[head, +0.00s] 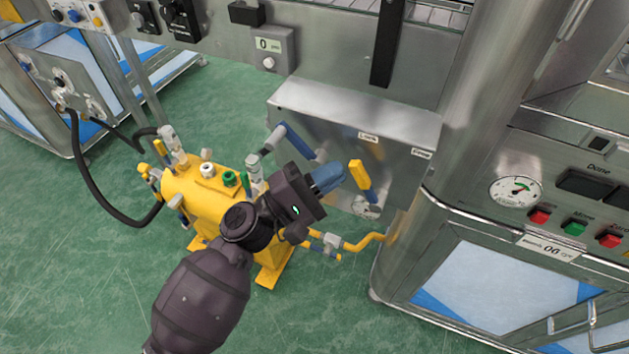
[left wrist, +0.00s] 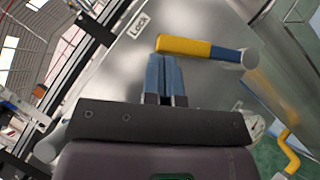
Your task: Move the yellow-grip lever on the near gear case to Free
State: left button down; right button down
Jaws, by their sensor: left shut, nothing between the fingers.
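The near gear case (head: 350,105) is a steel box with a lever on its front face. The lever's yellow grip (head: 360,174) points up from its pivot, its end below the "Lock" label (head: 368,136). The "Free" label (head: 421,153) is further right. My left gripper (head: 328,178) is shut and empty, just left of the yellow grip. In the left wrist view its blue fingertips (left wrist: 167,78) are together right beside the yellow grip (left wrist: 185,46); I cannot tell whether they touch. The "Lock" label (left wrist: 138,25) shows beyond them. My right gripper is not in view.
A blue-grip handle (head: 297,141) stands out left of my fingers. A yellow machine (head: 205,190) with valves and a black hose is on the green floor at left. A steel column (head: 480,110) and a panel with a gauge (head: 515,191) stand at right.

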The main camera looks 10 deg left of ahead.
pick_arm(q)
jog(key=shift+w+d+r, duration=0.1)
jog(key=shift+d, duration=0.1)
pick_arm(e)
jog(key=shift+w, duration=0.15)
